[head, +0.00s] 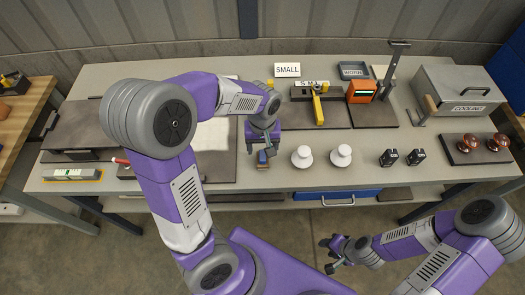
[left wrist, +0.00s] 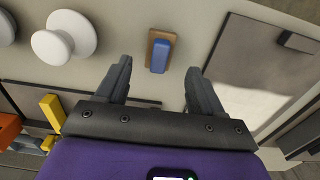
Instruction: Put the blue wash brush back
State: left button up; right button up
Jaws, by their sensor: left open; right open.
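The blue wash brush (head: 262,157) lies on the grey table just below my left gripper in the head view. In the left wrist view the brush (left wrist: 159,55) has a blue block beside a brown strip, and it sits between and beyond the fingertips, apart from them. My left gripper (head: 263,143) is open and empty above it; its two fingers (left wrist: 160,72) show in the left wrist view. My right gripper (head: 337,252) is open and empty in front of the table, low at the right.
Two white insulators (head: 302,157) stand right of the brush. A dark mat with a white sheet (head: 214,135) lies to the left, partly hidden by my arm. A yellow-armed gauge (head: 318,108), an orange device (head: 362,91) and a grey box (head: 462,90) stand further right.

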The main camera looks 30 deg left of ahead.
aim_at(262, 156)
pick_arm(q)
notch_tip(262, 156, up, 6)
jog(key=p, duration=0.1)
dwell(0.6)
